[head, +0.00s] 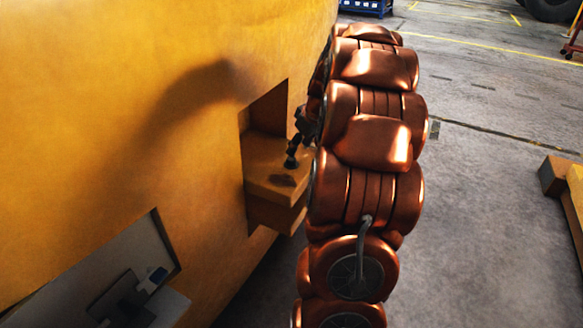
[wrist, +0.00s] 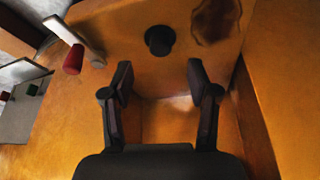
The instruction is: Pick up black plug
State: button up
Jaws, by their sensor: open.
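The black plug (wrist: 160,40) is a short dark knob standing on the orange ledge (wrist: 115,45), just beyond my fingertips in the wrist view. In the head view the small dark plug (head: 291,162) shows on the ledge (head: 270,190) that juts from a recess in the yellow casting. My gripper (wrist: 160,78) is open and empty, its two black fingers spread apart with the plug ahead of the gap between them. In the head view my gripper (head: 306,124) is partly hidden by my arm, close above the plug.
A dark stain (wrist: 213,18) marks the ledge beside the plug. The yellow casting wall (head: 100,90) is close on the left. A second opening with a grey ledge (head: 172,305) sits lower left.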

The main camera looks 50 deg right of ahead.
aim_at(293, 159)
jog(key=shift+x, duration=3.35)
jog(key=shift+w, duration=0.1)
jog(key=shift+c, duration=0.4)
grip_shut()
jog(key=shift+r, duration=0.15)
jog(key=shift+r, duration=1.8)
jog(key=shift+s+a, duration=0.6)
jog(key=shift+a, duration=0.25)
jog(key=s+a+r, duration=0.1)
jog(key=s+a, duration=0.7)
jog(key=a, duration=0.3)
jog(key=shift+s, duration=0.15)
jog(key=shift+a+r, duration=0.1)
jog(key=shift+r, duration=0.05)
